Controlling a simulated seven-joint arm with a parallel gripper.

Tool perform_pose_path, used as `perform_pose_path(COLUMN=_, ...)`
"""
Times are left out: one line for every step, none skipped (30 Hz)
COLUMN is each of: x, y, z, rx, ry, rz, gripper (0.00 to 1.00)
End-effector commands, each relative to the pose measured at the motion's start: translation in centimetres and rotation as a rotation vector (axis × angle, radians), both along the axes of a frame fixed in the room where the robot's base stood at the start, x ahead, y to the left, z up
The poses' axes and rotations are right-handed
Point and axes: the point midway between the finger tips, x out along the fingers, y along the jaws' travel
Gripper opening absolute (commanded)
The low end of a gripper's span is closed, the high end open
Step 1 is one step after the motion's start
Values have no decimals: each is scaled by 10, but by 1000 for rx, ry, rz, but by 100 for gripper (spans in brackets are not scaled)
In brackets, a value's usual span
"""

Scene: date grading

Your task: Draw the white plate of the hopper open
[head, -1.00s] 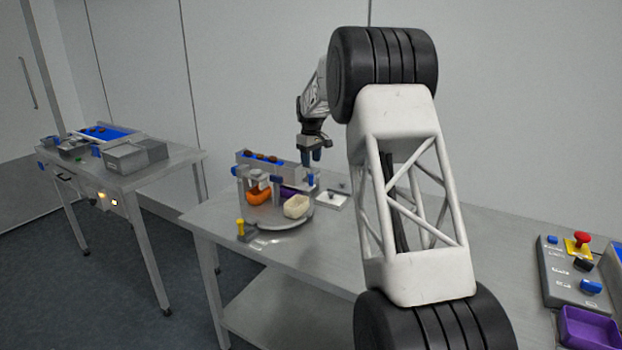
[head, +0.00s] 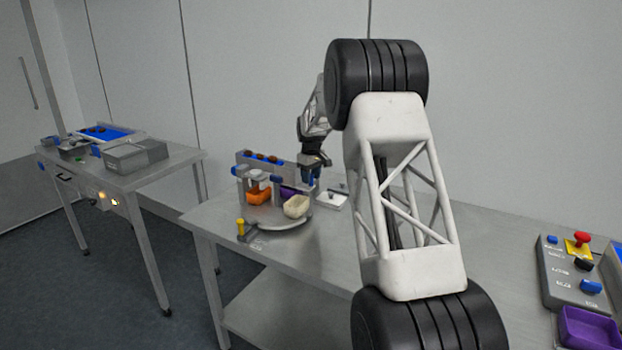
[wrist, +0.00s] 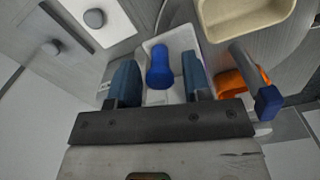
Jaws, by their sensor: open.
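The grey hopper (head: 282,170) stands on the table with brown dates along its top. In the wrist view a pale white plate (wrist: 180,43) lies below my gripper, with an upright blue knob (wrist: 159,68) in front of it. My gripper (wrist: 160,82) is open, with one finger on each side of the blue knob. Gaps show between the knob and both fingers. In the head view my gripper (head: 312,178) is at the right end of the hopper, pointing down. It hides part of that end, and how far the plate is drawn cannot be told.
A cream tray (head: 297,206), an orange tray (head: 259,197) and a purple tray (head: 290,190) are at the hopper on a round grey turntable (head: 272,225). A white panel with a grey knob (head: 334,201) lies to the right. A yellow-topped lever (head: 241,228) stands front left.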

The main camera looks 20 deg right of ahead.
Motion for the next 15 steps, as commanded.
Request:
perform_pose_path(x=0, y=0, z=-3, rx=0, ry=0, rz=0, gripper=45)
perform_pose_path(x=0, y=0, z=-5, rx=0, ry=0, rz=0, gripper=45)
perform_pose_path(x=0, y=0, z=-6, rx=0, ry=0, rz=0, gripper=45)
perform_pose_path(x=0, y=0, z=-7, rx=0, ry=0, rz=0, gripper=45)
perform_pose_path(x=0, y=0, z=-7, rx=0, ry=0, rz=0, gripper=45)
perform_pose_path(x=0, y=0, z=-8, rx=0, ry=0, rz=0, gripper=45)
perform_pose_path(x=0, y=0, z=-8, rx=0, ry=0, rz=0, gripper=45)
perform_pose_path(x=0, y=0, z=-8, rx=0, ry=0, rz=0, gripper=45)
perform_pose_path(x=0, y=0, z=-8, rx=0, ry=0, rz=0, gripper=45)
perform_pose_path(x=0, y=0, z=-8, rx=0, ry=0, rz=0, gripper=45)
perform_pose_path(x=0, y=0, z=-8, rx=0, ry=0, rz=0, gripper=45)
perform_pose_path(x=0, y=0, z=-8, rx=0, ry=0, rz=0, gripper=45)
perform_pose_path(x=0, y=0, z=-8, rx=0, ry=0, rz=0, gripper=45)
perform_pose_path(x=0, y=0, z=-8, rx=0, ry=0, rz=0, gripper=42)
perform_pose_path(x=0, y=0, z=-8, rx=0, ry=0, rz=0, gripper=36)
